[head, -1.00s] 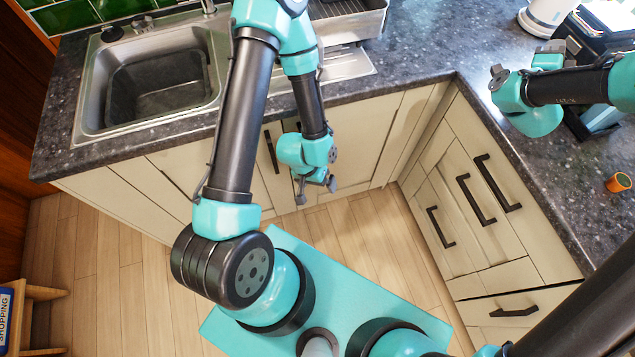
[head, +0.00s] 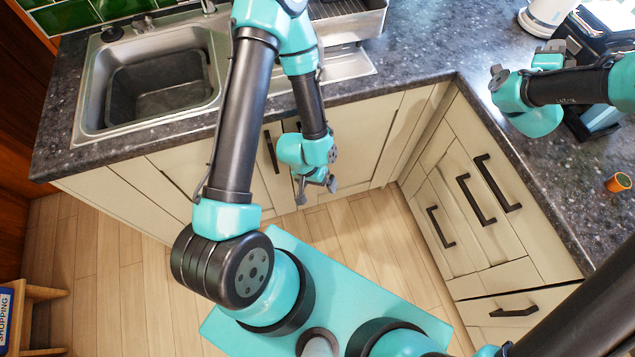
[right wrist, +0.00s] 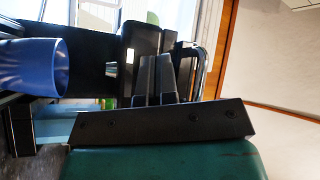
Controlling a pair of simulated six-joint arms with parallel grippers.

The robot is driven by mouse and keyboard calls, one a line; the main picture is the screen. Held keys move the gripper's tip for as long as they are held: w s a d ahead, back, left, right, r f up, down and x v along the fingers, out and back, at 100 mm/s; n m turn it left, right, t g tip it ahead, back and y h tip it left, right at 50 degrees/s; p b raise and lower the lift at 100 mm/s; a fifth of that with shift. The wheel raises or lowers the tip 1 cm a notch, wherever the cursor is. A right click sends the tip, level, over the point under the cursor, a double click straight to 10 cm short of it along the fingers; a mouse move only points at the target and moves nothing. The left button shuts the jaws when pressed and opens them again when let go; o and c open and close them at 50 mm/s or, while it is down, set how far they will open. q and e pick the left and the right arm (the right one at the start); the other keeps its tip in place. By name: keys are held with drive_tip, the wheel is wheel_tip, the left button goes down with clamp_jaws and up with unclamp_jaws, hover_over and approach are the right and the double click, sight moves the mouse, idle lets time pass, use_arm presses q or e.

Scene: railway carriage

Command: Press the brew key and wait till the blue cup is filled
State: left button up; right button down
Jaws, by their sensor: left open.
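The dark coffee machine (head: 590,42) stands on the right counter in the head view, partly behind my right arm. In the right wrist view the machine (right wrist: 142,38) shows sideways, with a small lit white patch (right wrist: 130,56) on its dark front; I cannot tell if this is the brew key. My left gripper (head: 316,188) hangs open and empty before the cabinets.
An orange capsule (head: 618,182) lies on the right counter. A white appliance (head: 545,18) stands at the back right. The sink (head: 150,85) is at the left. Cabinet handles (head: 477,200) stick out below the right counter.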

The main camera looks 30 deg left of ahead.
idle(0.4)
drive_tip(key=shift+w+d, duration=0.3)
drive_tip(key=shift+d, duration=0.05)
drive_tip(key=shift+w+d, duration=0.3)
drive_tip(key=shift+w, duration=0.05)
idle(1.0)
drive_tip(key=shift+s+a, duration=0.65)
drive_tip(key=shift+s, duration=0.05)
drive_tip(key=s+a, duration=0.4)
drive_tip(key=shift+s, duration=0.15)
idle(0.7)
idle(0.6)
